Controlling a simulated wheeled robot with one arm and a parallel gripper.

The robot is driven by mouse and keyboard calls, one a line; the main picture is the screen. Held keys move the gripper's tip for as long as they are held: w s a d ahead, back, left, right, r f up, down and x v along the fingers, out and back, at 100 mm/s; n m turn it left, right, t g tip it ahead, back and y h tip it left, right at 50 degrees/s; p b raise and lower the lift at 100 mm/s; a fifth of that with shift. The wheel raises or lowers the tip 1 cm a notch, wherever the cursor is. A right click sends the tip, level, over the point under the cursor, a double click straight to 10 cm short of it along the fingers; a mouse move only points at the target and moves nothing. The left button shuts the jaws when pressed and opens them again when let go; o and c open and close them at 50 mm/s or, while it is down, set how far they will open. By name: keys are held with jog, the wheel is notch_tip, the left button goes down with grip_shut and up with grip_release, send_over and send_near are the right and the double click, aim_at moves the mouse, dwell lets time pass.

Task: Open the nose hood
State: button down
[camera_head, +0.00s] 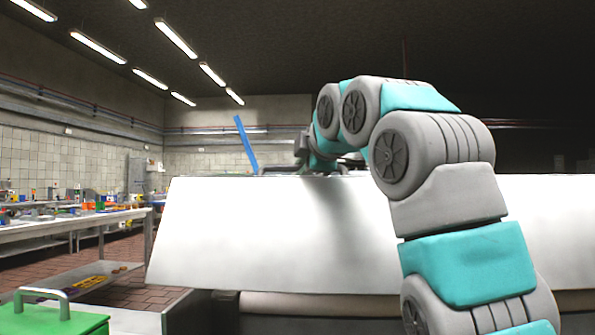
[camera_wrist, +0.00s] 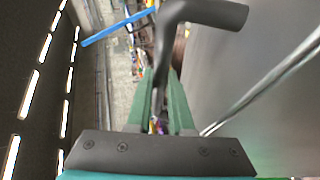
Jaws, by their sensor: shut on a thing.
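A large white panel (camera_head: 260,225), which looks like the nose hood, fills the middle of the head view. Its upper edge hides what lies behind it. My arm reaches over it, and my gripper is mostly hidden near the panel's upper edge in that view. In the wrist view the green fingers of my gripper (camera_wrist: 163,95) are shut on a dark bent handle (camera_wrist: 205,12). A smooth grey surface (camera_wrist: 240,70) lies to the right of the handle; I cannot tell how the handle joins it.
A slanted blue bar (camera_head: 246,145) rises behind the panel's upper edge. It also shows in the wrist view (camera_wrist: 118,27). A cluttered workbench (camera_head: 75,228) stands at the left. A green box (camera_head: 50,320) with a grey handle is at the lower left.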

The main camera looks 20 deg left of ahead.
aim_at(316, 179)
dwell(0.3)
jog(key=c, duration=0.8)
grip_release()
jog(key=shift+b+v, duration=0.65)
jog(key=shift+v, duration=3.25)
